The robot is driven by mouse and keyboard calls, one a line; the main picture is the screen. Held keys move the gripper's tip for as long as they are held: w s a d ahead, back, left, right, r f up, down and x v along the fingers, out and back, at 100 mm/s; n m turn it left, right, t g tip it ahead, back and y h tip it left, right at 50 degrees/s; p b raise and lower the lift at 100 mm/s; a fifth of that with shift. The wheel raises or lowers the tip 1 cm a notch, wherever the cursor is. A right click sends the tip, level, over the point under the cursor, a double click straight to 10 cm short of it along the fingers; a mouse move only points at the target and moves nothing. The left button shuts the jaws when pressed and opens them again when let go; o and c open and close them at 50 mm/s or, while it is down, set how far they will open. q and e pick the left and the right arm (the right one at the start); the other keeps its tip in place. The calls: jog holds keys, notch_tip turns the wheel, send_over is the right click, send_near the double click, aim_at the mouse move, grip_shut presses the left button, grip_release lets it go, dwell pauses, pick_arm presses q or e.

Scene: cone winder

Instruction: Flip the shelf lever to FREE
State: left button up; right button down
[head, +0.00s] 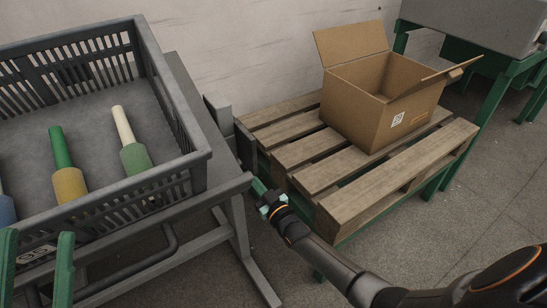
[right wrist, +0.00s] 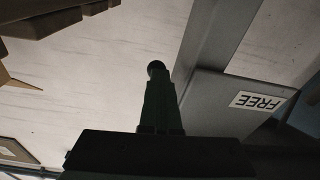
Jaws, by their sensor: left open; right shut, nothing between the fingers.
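In the right wrist view, a dark round knob (right wrist: 155,67), apparently the end of the shelf lever, shows just beyond my right gripper's fingertips. Whether they touch I cannot tell. The word FREE is on a white label (right wrist: 258,102), upside down in this view, on a grey plate right of the fingers. My right gripper (head: 259,187) is shut and empty, beside the grey frame's right side in the head view. The lever is not clearly seen there. My left gripper (head: 37,240) is open and empty at the lower left, in front of the crate.
A grey slatted crate (head: 180,165) holds several yarn cones on the grey frame (head: 240,215). Right of it, a wooden pallet (head: 400,180) carries an open cardboard box (head: 375,110). A pale wall (head: 240,40) stands behind. Bare floor (head: 475,195) shows at right.

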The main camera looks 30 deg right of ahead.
jog(key=shift+w+t+b, duration=0.3)
jog(key=shift+w, duration=0.35)
jog(key=shift+w+r, duration=0.15)
jog(key=s+f+p, duration=0.1)
jog(key=s+p, duration=0.1)
jog(key=s, duration=0.4)
jog(key=s+d+f+p, duration=0.1)
jog(key=s+p, duration=0.1)
jog(key=s, duration=0.5)
jog(key=shift+s+d+f+p, duration=0.2)
jog(key=shift+s+f+p, duration=0.1)
jog(key=shift+f, duration=0.05)
